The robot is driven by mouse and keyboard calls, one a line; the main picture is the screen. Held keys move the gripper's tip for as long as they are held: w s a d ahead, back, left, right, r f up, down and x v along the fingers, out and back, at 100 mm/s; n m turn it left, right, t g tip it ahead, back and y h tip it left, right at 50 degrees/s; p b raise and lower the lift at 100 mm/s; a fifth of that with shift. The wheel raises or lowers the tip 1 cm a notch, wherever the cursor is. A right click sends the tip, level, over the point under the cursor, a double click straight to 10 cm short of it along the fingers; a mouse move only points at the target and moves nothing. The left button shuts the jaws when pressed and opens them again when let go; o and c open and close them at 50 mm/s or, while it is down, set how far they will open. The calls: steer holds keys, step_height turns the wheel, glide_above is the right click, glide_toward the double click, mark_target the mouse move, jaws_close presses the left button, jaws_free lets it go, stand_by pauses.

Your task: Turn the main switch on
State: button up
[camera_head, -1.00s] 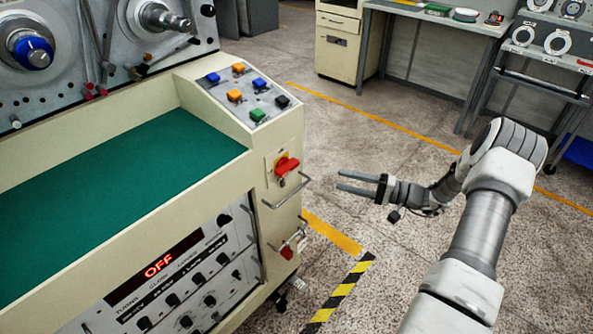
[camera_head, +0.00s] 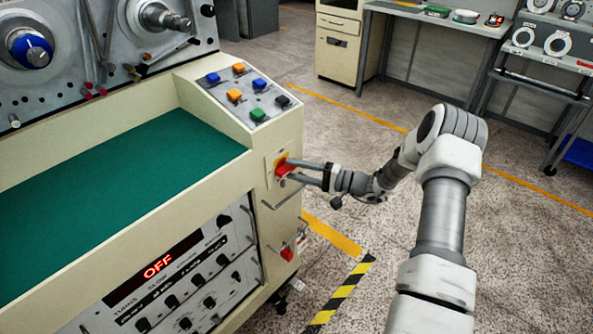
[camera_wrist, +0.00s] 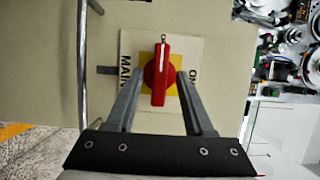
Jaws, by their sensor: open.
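The main switch is a red rotary knob (camera_wrist: 158,75) on a yellow square plate, on the cream side panel of the machine. In the wrist view its handle stands between the two fingers of my gripper (camera_wrist: 158,80), one on each side, with a small gap to each. "MAIN" and "ON" are lettered on the plate around it. In the head view the red knob (camera_head: 281,167) is partly hidden by my open gripper (camera_head: 288,172), whose fingertips reach it. The red display (camera_head: 158,267) on the machine front reads OFF.
A metal handle bar (camera_head: 285,193) projects just below the switch, and it also runs close to the left finger in the wrist view (camera_wrist: 83,60). A second red knob (camera_head: 287,253) sits lower. Coloured buttons (camera_head: 258,84) are on the sloped panel above. Floor to the right is open.

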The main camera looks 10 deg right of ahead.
jaws_close()
steer(key=shift+f+m, duration=0.1)
steer(key=shift+m, duration=0.2)
steer(key=m+t+y+b, duration=0.1)
steer(key=m+b, duration=0.1)
steer(key=m, duration=0.1)
steer(key=shift+f, duration=0.2)
steer(key=m+t, duration=0.2)
steer(key=m, duration=0.3)
steer(key=shift+s+m, duration=0.1)
steer(key=shift+m, duration=0.3)
steer(key=m+t, duration=0.1)
steer(key=m, duration=0.1)
steer(key=m+t+p, duration=0.1)
steer(key=m, duration=0.1)
steer(key=m+t+h, duration=0.1)
steer(key=m, duration=0.2)
steer(key=shift+s+a+t+p, duration=0.1)
steer(key=shift+a+t+p, duration=0.1)
steer(key=shift+t+p, duration=0.2)
steer(key=shift+a+f+m+t+h+p, duration=0.1)
steer(key=shift+m+t+h+p, duration=0.45)
steer(key=shift+m, duration=1)
steer(key=shift+a+f+m+t+h+p, duration=0.1)
steer(key=shift+m+t+h+p, duration=0.4)
steer(key=shift+m, duration=1.05)
